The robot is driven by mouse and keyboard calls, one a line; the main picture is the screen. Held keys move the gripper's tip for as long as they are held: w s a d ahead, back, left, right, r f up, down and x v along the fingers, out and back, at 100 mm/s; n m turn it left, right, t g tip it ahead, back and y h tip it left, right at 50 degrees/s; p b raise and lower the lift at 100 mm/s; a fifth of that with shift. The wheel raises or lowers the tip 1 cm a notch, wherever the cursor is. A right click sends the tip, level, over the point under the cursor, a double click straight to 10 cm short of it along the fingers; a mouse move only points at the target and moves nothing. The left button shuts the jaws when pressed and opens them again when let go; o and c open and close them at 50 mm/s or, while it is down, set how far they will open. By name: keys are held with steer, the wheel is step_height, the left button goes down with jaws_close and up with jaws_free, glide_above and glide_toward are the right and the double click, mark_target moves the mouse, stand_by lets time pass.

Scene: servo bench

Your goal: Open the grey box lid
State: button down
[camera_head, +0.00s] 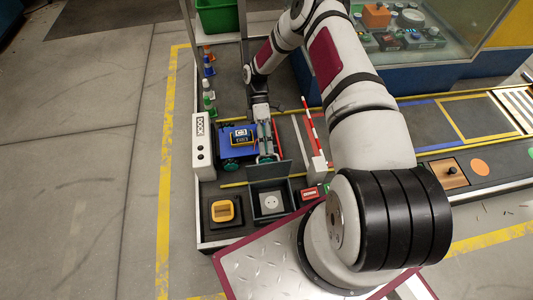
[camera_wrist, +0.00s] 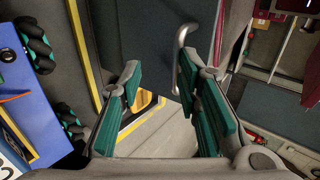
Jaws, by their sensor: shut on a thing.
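The grey box (camera_head: 254,207) stands on the bench, its white round socket visible inside. Its dark grey lid (camera_head: 271,176) is raised steeply at the box's far side. My gripper (camera_head: 265,154) is at the raised lid's upper edge. In the wrist view the lid (camera_wrist: 150,35) is a dark panel with a pale curved handle (camera_wrist: 179,62). My green-padded gripper (camera_wrist: 162,100) is shut on the handle, which lies close by the right finger; the exact contact is hard to see.
A blue wheeled vehicle (camera_head: 232,141) stands just left of my gripper. A yellow-orange switch (camera_head: 223,211) is left of the box, and a red block (camera_head: 310,194) is right of it. A white post marked DOCK (camera_head: 202,146) and a red-white barrier (camera_head: 312,130) flank the area.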

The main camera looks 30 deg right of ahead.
steer(key=shift+w+d+f+g+b, duration=0.15)
steer(key=shift+f+g+b, duration=0.2)
steer(key=shift+f, duration=0.25)
steer(key=shift+d+f+g+b, duration=0.1)
steer(key=shift+f+g+b, duration=0.2)
steer(key=shift+f, duration=0.25)
steer(key=c, duration=1.6)
jaws_free()
steer(key=shift+w, duration=0.15)
steer(key=shift+c, duration=0.4)
steer(key=shift+w+d+r, duration=0.1)
steer(key=shift+w+r, duration=0.05)
steer(key=shift+w, duration=0.1)
steer(key=shift+c, duration=0.2)
steer(key=v, duration=0.7)
steer(key=shift+r, duration=0.3)
